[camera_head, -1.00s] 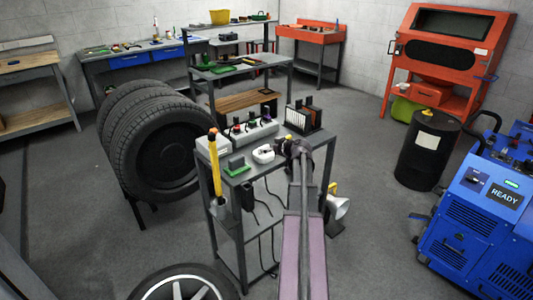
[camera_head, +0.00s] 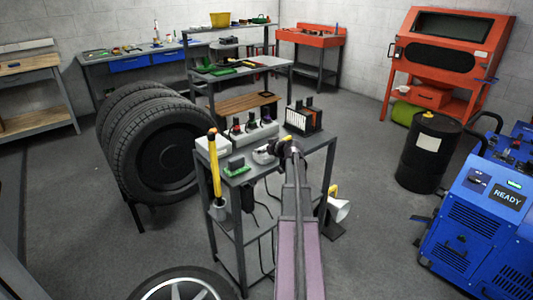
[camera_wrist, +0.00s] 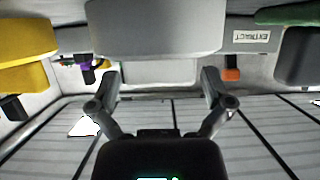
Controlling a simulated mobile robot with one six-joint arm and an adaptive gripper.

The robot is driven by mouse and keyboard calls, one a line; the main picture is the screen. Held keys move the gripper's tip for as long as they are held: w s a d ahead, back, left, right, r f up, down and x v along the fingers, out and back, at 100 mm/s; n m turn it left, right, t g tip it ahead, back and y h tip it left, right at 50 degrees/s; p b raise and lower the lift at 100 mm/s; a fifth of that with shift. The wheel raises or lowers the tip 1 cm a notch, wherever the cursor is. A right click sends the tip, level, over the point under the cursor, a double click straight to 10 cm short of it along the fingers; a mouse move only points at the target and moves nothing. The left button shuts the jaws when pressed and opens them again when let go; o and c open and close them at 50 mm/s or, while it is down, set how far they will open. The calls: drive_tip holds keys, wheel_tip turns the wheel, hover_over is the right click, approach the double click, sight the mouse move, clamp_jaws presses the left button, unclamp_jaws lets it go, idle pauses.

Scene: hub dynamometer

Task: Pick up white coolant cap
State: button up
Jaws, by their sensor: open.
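A small white-grey object (camera_head: 264,154), which looks like the white coolant cap, sits on the top of the grey metal cart, partly hidden by my gripper. My gripper (camera_head: 281,147) is at its right side, low over the cart top. In the wrist view my gripper (camera_wrist: 160,85) is open, its two fingers apart with nothing clearly held between them. A large pale body (camera_wrist: 155,28), probably the same cap, fills the top middle just beyond the fingertips. I cannot tell whether the fingers touch it.
A green block (camera_head: 236,166) and a yellow-and-black tool (camera_head: 213,165) are left of the cap. A white box with coloured knobs (camera_head: 250,135) and a dark rack (camera_head: 304,120) stand behind. In the wrist view a yellow object (camera_wrist: 25,42) is at the left.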

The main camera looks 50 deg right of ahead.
sight(264, 147)
drive_tip(key=c, duration=0.9)
drive_tip(key=shift+r, duration=0.2)
drive_tip(key=shift+c, duration=0.2)
wheel_tip(264, 147, up, 3)
drive_tip(key=p, duration=0.3)
drive_tip(key=shift+r+p, duration=0.2)
drive_tip(key=shift+p, duration=0.2)
drive_tip(key=s+d+r+p, duration=0.1)
drive_tip(key=s+d, duration=0.2)
drive_tip(key=s, duration=1.2)
drive_tip(key=shift+s+d, duration=0.15)
drive_tip(key=shift+s, duration=0.2)
drive_tip(key=shift+r, duration=0.1)
